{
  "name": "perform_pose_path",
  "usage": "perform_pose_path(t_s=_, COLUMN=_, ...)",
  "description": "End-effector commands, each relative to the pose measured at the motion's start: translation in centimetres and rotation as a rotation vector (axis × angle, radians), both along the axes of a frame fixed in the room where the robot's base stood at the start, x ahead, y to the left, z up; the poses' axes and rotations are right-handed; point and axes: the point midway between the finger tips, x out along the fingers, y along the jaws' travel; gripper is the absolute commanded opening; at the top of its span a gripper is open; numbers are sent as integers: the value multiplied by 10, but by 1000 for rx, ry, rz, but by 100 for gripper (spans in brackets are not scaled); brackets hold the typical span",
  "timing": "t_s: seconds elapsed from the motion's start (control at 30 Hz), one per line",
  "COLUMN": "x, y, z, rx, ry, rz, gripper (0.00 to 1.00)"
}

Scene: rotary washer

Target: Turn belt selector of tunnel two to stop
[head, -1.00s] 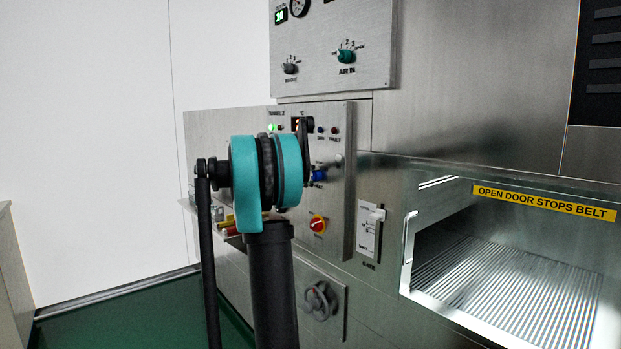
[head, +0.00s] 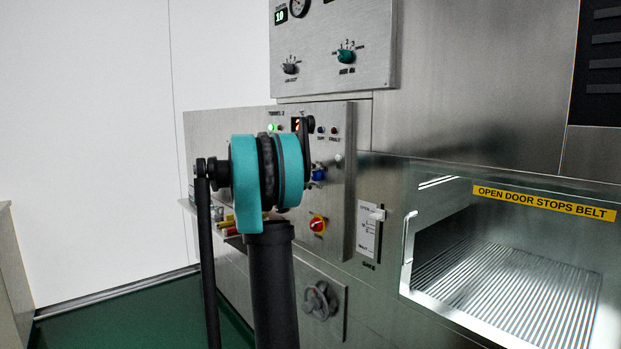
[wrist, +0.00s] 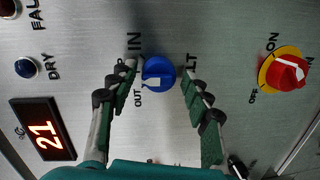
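The belt selector is a blue round knob (wrist: 159,74) on the steel panel of tunnel two, labelled IN and OUT, with part of another label hidden by a finger. A pale mark on it faces left, near OUT; its exact setting is unclear. In the head view the knob (head: 319,174) shows just right of my arm. My gripper (wrist: 156,80) is open around it, one finger on each side, with visible gaps between the fingers and the knob. In the head view my teal wrist hides most of the gripper.
A red and yellow on/off switch (wrist: 285,72) sits right of the knob in the wrist view. A red "21" display (wrist: 43,132) and a dark DRY lamp (wrist: 27,67) are at left. In the head view, a gate slider (head: 369,230) and a handwheel (head: 319,300) are near.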

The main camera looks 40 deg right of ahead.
Motion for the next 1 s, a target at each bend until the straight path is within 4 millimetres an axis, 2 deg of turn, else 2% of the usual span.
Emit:
perform_pose_path(t_s=0.3, x=1, y=1, z=1, rx=-1, ry=1, rz=1, gripper=55)
perform_pose_path(t_s=0.43, x=1, y=11, z=2, rx=-2, ry=1, rz=4, gripper=55)
perform_pose_path(t_s=0.57, x=2, y=32, z=4, rx=-2, ry=1, rz=5, gripper=55)
perform_pose_path(t_s=0.8, x=2, y=81, z=8, rx=-2, ry=1, rz=4, gripper=55)
perform_pose_path(t_s=1.0, x=3, y=109, z=11, rx=-2, ry=1, rz=3, gripper=55)
